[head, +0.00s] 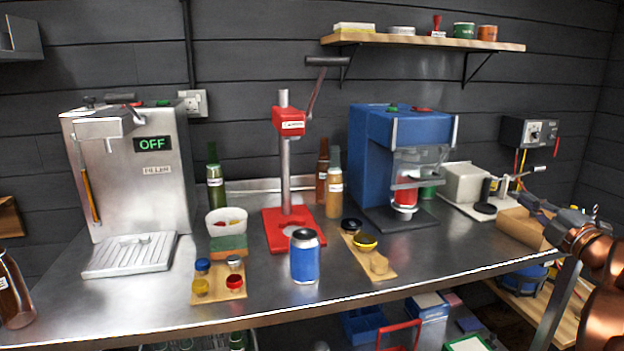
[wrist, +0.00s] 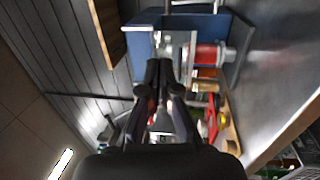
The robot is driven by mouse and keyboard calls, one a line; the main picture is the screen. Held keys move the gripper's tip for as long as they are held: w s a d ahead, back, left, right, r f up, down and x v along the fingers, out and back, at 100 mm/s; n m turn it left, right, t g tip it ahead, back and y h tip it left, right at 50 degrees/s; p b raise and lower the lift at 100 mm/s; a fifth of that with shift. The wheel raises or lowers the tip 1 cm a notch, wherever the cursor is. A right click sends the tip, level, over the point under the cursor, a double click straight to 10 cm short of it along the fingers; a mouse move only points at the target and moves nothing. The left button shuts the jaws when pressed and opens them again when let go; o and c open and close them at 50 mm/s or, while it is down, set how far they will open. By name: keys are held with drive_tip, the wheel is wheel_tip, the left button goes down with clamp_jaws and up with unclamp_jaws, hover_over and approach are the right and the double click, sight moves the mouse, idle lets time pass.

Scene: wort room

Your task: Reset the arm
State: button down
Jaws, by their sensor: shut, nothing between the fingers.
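My gripper (head: 537,205) is at the right of the head view, on the end of my copper-coloured arm. It hangs in the air near the right end of the steel bench (head: 455,262). In the wrist view my gripper (wrist: 166,75) has its dark fingers together, with nothing held between them. The wrist view is rolled sideways and looks along the bench toward the blue machine (wrist: 145,55).
The blue machine (head: 369,155), red press (head: 291,230), blue can (head: 305,258) and steel OFF machine (head: 160,190) stand on the bench. A cardboard box (head: 515,228) is just beside my gripper. A wooden shelf (head: 425,42) hangs above. Open air lies before the bench.

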wheel_tip(320, 180, down, 8)
drive_tip(key=s+a+m+g+h, duration=0.25)
drive_tip(key=m+g+h, duration=0.65)
drive_tip(key=m, duration=0.5)
drive_tip(key=s+a+f+m+g+y, duration=0.3)
drive_tip(key=s+a+f+m+g, duration=0.3)
drive_tip(key=s+a+f, duration=0.9)
drive_tip(key=s+a+f+n+g+y, duration=0.15)
drive_tip(key=s+a+g+y, duration=0.4)
drive_tip(key=s+a, duration=1.25)
wheel_tip(320, 180, up, 15)
drive_tip(key=s+d+h+p, duration=0.1)
drive_tip(key=h+p, duration=0.1)
drive_tip(key=p, duration=1.2)
drive_tip(key=shift+d+r+m+g, duration=0.15)
drive_tip(key=shift+d+m+g, duration=0.05)
drive_tip(key=shift+m+g, duration=0.2)
